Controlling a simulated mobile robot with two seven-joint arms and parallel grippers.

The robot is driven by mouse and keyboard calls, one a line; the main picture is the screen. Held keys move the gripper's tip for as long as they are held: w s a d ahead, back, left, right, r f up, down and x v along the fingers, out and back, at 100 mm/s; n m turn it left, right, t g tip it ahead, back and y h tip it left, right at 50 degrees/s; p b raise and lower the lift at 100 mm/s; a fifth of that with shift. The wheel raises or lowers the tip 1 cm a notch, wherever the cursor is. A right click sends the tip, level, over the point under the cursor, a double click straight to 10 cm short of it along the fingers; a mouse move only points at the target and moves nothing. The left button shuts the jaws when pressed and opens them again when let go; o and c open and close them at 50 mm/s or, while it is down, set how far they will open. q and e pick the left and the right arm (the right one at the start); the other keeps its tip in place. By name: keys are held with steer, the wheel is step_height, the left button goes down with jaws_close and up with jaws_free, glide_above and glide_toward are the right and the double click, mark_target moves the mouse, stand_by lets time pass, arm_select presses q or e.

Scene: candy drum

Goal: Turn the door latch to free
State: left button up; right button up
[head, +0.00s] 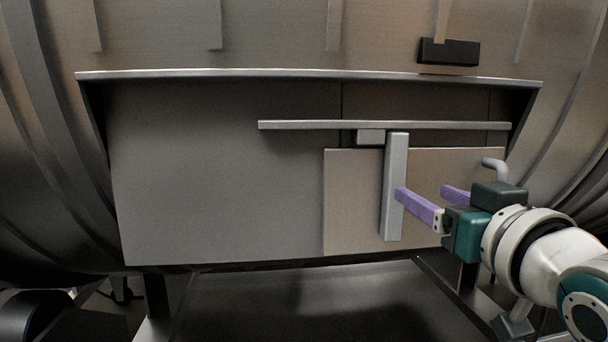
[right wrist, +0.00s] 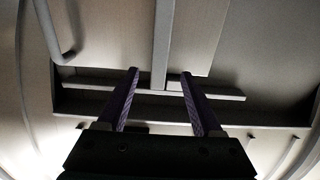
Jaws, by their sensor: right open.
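The door latch is a grey vertical bar (head: 394,210) hanging from below a long horizontal rail, in front of a beige door panel (head: 350,200). My right gripper (head: 422,191) has purple fingers, open and empty, and comes in from the right at the bar. In the head view one finger overlaps the bar's right side and the other lies to its right. In the right wrist view the latch bar (right wrist: 163,45) appears between the two fingertips (right wrist: 160,72); I see no contact, and the depth gap is unclear. My left gripper is not in view.
The horizontal rail (head: 310,125) crosses above the door, with a ledge (head: 250,74) over it. A bent grey handle (head: 497,165) sits right of the door, close to my right gripper; it also shows in the right wrist view (right wrist: 62,45). The panel (head: 210,180) left of the door is clear.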

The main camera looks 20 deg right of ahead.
mark_target(398, 179)
steer(key=p+x, duration=0.2)
steer(key=x, duration=0.5)
steer(key=shift+w+r, duration=0.1)
steer(key=shift+w, duration=0.1)
steer(key=shift+w+d, duration=0.15)
steer(key=shift+w, duration=0.3)
steer(key=shift+c, duration=0.3)
jaws_close()
stand_by(0.5)
